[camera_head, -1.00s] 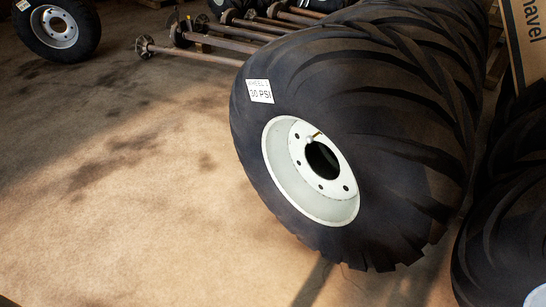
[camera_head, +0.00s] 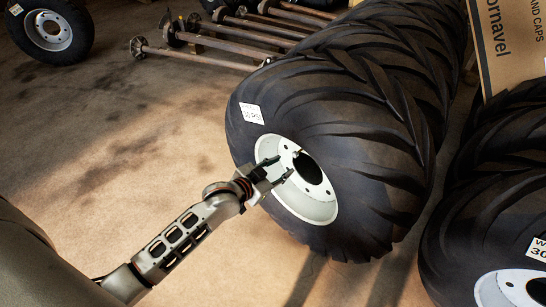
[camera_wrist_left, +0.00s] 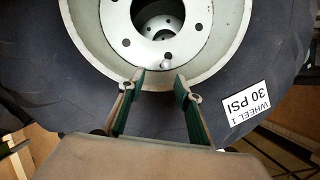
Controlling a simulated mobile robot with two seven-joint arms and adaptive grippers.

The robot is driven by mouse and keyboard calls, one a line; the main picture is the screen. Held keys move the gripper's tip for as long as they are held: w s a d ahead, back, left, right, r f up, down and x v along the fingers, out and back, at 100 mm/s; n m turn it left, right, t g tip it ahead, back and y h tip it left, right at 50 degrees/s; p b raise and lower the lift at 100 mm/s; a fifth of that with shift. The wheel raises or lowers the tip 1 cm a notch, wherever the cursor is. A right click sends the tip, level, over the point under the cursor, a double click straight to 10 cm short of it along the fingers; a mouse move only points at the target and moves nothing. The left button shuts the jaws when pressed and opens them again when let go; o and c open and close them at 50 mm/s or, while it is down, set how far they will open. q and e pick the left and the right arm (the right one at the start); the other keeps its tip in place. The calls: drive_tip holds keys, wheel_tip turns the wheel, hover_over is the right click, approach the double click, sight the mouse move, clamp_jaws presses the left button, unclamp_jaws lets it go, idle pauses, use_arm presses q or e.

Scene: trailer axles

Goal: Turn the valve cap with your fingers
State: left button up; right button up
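The valve cap (camera_wrist_left: 166,64) is a small pale tip in the left wrist view. It sits on the white rim (camera_wrist_left: 100,60), near the central hub hole, just beyond and between the fingertips. In the head view the valve (camera_head: 297,153) is small beside the hub hole and hard to make out. My left gripper (camera_head: 284,167) reaches in front of the white rim of the big tire (camera_head: 350,130). In the left wrist view the gripper (camera_wrist_left: 160,82) is open, with nothing between its two green-lined fingers. My right gripper is in neither view.
A 30 PSI label (camera_head: 252,113) is on the tire. A second large tire (camera_head: 490,215) stands close at the right, with a cardboard box (camera_head: 510,45) behind. The left floor is clear.

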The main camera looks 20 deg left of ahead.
sight(294, 155)
use_arm(q)
drive_tip(key=x, duration=0.2)
drive_tip(key=b+x, duration=0.1)
drive_tip(key=x, duration=0.1)
drive_tip(key=a+b+x, duration=0.1)
drive_tip(key=x, duration=0.2)
drive_tip(key=shift+w+a, duration=0.1)
drive_tip(key=shift+w+f+b, duration=0.1)
drive_tip(key=shift+w+b, duration=0.25)
drive_tip(key=shift+w, duration=0.45)
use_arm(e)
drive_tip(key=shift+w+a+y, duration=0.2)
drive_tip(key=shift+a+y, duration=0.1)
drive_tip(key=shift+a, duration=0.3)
use_arm(q)
clamp_jaws()
